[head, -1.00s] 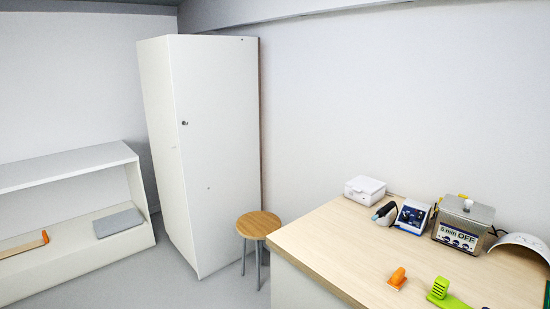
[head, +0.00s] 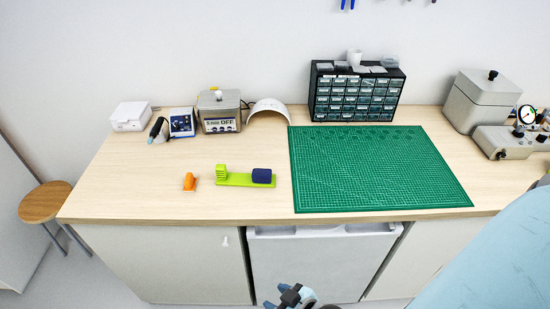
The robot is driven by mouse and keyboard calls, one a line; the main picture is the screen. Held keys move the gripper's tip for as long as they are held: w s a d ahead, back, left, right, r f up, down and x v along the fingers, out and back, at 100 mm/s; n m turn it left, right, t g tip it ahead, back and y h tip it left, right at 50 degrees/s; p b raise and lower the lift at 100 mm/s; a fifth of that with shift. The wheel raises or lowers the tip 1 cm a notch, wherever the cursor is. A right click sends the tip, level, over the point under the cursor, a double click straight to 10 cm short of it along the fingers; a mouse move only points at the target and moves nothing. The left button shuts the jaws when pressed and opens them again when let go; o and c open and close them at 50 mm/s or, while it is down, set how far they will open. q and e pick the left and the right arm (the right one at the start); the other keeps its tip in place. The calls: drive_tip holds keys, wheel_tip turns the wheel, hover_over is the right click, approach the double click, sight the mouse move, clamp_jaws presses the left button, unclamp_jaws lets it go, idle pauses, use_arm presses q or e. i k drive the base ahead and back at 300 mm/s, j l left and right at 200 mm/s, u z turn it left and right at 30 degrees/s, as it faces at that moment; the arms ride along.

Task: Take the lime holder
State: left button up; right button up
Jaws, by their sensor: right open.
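The lime holder (head: 233,181) lies on the wooden bench top, left of the green mat. It is a flat bar with a ribbed upright block at its left end. A dark blue block (head: 262,176) sits on its right end. My right gripper (head: 290,296) shows at the bottom edge, low in front of the bench and well apart from the holder. It is open, and I see nothing in it. My left gripper is not in view.
A small orange piece (head: 190,182) lies left of the holder. The green cutting mat (head: 380,170) is bare. Behind stand a white box (head: 131,117), a grey machine (head: 219,110) and a drawer cabinet (head: 355,92). A stool (head: 46,202) stands left of the bench.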

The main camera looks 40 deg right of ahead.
sight(260, 178)
drive_tip(key=z, duration=0.85)
